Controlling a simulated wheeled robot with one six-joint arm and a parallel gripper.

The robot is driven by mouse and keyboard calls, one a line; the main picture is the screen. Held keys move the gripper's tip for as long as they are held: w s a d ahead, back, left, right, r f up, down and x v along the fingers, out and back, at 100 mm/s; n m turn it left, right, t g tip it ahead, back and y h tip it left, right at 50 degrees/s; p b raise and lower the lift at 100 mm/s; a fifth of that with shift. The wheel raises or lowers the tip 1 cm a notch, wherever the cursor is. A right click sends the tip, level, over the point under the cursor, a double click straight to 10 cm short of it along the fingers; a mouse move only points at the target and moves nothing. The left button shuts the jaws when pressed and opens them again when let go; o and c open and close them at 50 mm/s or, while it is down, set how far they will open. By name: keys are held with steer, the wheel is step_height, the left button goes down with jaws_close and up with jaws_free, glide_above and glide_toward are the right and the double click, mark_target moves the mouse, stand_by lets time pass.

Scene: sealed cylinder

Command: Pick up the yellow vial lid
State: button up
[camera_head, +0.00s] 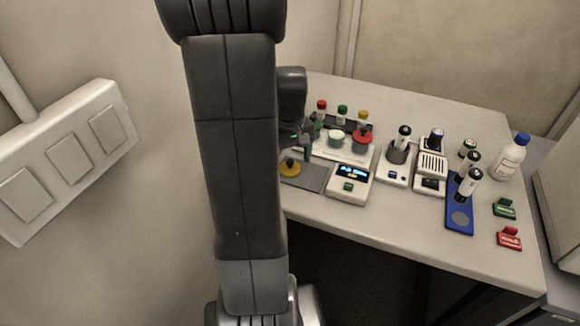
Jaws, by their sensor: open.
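A round yellow lid with a raised knob (290,167) lies on a dark grey mat (313,178) at the left of the bench, partly hidden behind my arm. A second yellow cap (362,115) tops a small vial in the row at the back. My gripper (300,148) is open, just above and slightly right of the lid on the mat, apart from it as far as I can tell. My arm hides part of the gripper and of the bench's left end.
Red-capped (321,106) and green-capped (342,112) vials stand in the back row. A white device with a display (349,183) sits right of the mat. A red-lidded pot (362,140), blue tray (459,219) and white bottle (509,160) are further right. The bench's front strip is clear.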

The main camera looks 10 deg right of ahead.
steer(key=shift+f, duration=0.55)
steer(key=c, duration=1)
steer(key=shift+r, duration=0.1)
steer(key=shift+c, duration=0.2)
